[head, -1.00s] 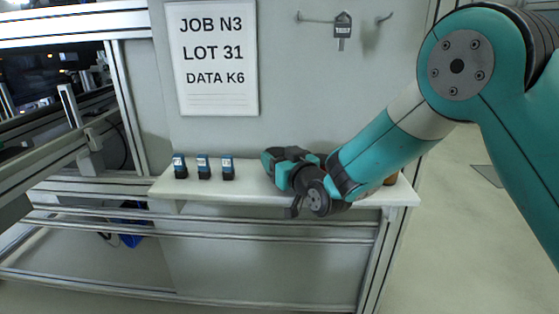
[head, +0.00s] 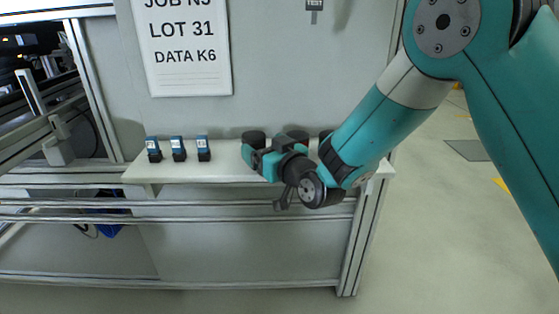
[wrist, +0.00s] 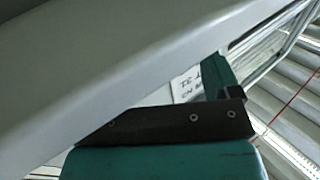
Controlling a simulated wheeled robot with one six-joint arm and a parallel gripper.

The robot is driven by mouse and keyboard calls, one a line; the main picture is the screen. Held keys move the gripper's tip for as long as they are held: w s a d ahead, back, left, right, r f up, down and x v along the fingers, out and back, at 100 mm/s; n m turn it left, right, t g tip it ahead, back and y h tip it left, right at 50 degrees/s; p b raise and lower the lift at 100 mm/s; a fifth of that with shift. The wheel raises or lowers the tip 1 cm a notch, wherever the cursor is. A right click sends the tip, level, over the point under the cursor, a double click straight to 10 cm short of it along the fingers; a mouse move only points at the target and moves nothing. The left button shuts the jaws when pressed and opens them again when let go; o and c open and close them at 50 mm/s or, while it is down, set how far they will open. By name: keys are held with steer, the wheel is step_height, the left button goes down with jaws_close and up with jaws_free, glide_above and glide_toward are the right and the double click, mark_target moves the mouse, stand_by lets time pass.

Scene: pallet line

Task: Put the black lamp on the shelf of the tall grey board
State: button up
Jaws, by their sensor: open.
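Dark, round-topped things stand on the shelf (head: 215,172) of the tall grey board (head: 270,80). One (head: 254,138) is just above and behind my gripper (head: 252,158). Another dark top (head: 298,136) shows above my wrist, and a third is partly hidden by my arm. I cannot tell which, if any, is the black lamp. My gripper is open at the shelf's front edge, with nothing seen held. In the wrist view a pale slab crosses the upper left, close to the teal and black gripper part (wrist: 165,160).
Several small black-and-blue blocks (head: 177,149) stand on the shelf's left. A printed sign (head: 182,45) hangs above, with a grey tag (head: 314,4) to its right. Metal rails (head: 200,215) run below the shelf. Open floor (head: 450,230) lies to the right.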

steer(key=s+d+g+h+b, duration=0.1)
steer(key=s+d+g, duration=0.3)
steer(key=s, duration=0.7)
steer(key=s+d+g+h+b, duration=0.1)
steer(key=s+d+g, duration=0.4)
steer(key=s, duration=0.6)
steer(key=s+d+g+h+b, duration=0.2)
steer(key=s+d+g, duration=0.3)
steer(key=s, duration=0.7)
steer(key=shift+f+n+g+h, duration=0.25)
steer(key=shift+n+g+h, duration=0.05)
steer(key=shift+g+h, duration=0.35)
